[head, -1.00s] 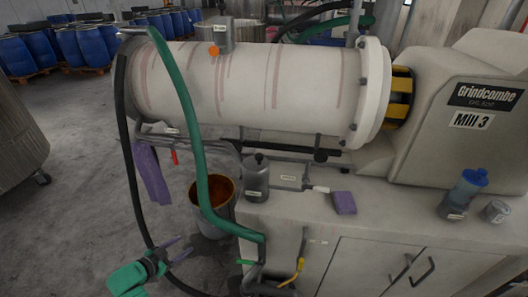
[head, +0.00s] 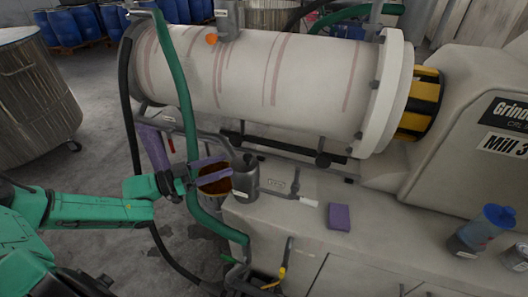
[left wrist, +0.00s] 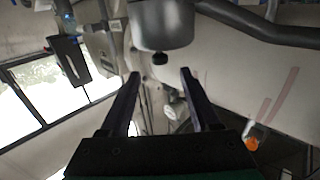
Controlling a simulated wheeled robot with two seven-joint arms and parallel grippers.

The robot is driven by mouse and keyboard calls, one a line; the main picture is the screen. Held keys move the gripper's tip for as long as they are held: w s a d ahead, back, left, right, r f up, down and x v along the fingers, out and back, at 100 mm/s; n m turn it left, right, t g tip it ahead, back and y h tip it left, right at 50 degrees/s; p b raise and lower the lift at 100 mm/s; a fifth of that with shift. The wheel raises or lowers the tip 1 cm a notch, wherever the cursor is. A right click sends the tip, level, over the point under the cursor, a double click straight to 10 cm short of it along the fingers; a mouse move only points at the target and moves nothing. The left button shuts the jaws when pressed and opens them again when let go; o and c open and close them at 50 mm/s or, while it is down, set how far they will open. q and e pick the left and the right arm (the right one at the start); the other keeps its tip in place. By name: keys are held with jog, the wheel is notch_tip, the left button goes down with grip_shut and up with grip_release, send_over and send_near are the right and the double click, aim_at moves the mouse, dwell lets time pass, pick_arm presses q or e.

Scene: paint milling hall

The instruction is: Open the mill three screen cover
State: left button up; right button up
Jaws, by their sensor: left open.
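Mill 3 (head: 489,164) is a pale machine with a white horizontal drum (head: 260,75). No part in view is labelled legibly as the screen cover. A grey cylindrical housing with a black knob on top (head: 245,178) stands upright at the front left of the bench. It also shows in the left wrist view (left wrist: 162,25), upside down, its knob just beyond my fingertips. My left gripper (head: 228,165) is open and empty, its fingers pointing at the housing from the left, apparently just short of it. Both fingers also show in the left wrist view (left wrist: 160,73). My right gripper is out of view.
A green hose (head: 178,85) hangs close beside my left gripper. A bucket of rust-coloured liquid (head: 213,188) stands on the floor behind the fingers.

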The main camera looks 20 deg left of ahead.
aim_at(244, 158)
pick_arm(q)
jog(key=x, duration=0.4)
jog(key=shift+r, duration=0.1)
jog(key=x, duration=0.3)
jog(key=shift+w+d, duration=0.1)
jog(key=shift+w, duration=0.05)
jog(key=x, duration=0.4)
jog(key=shift+w+d, duration=0.1)
jog(key=shift+d, duration=0.05)
jog(key=c, duration=0.9)
grip_shut()
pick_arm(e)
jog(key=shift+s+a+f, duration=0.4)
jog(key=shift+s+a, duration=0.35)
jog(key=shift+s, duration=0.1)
